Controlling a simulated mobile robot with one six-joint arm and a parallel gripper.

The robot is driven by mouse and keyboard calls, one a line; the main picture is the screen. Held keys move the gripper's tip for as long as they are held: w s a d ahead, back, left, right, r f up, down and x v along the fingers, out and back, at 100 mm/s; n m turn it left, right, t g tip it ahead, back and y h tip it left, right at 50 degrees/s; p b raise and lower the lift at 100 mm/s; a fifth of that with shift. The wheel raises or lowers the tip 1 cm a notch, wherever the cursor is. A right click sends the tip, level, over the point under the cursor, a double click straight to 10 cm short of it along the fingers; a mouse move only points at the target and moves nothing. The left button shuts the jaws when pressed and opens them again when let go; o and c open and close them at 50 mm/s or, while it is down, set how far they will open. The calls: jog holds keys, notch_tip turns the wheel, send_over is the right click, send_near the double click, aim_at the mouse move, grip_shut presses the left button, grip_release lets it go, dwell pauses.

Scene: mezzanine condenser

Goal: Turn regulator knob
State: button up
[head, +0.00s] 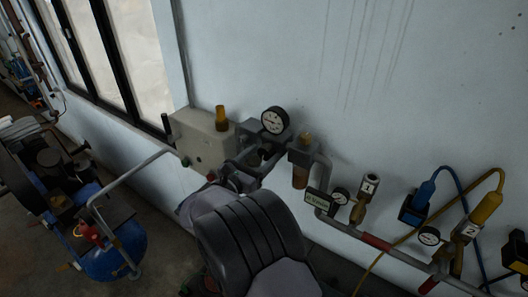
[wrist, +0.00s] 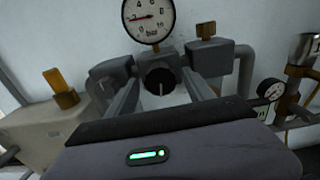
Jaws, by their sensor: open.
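The regulator knob (wrist: 160,82) is black and round with a pale mark pointing down, and it faces me in the wrist view. It sits on a grey regulator body below a round white pressure gauge (wrist: 149,17), which also shows in the head view (head: 274,120). My gripper (wrist: 162,90) is open, with one finger on each side of the knob in the picture. I cannot tell whether the fingers touch it or how far they reach around it. In the head view my gripper (head: 255,165) is at the regulator, and my arm partly hides the knob.
A beige box (head: 203,140) with a yellow-brown fitting (head: 221,117) is on the left. A filter bowl (head: 300,177) and grey pipe are close on the right. Farther right are small gauges, valves, and blue and yellow plugs with cables. A blue compressor (head: 120,250) stands at left.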

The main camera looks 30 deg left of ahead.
jog(key=shift+w+d, duration=0.15)
jog(key=shift+w, duration=0.35)
jog(key=shift+c, duration=0.4)
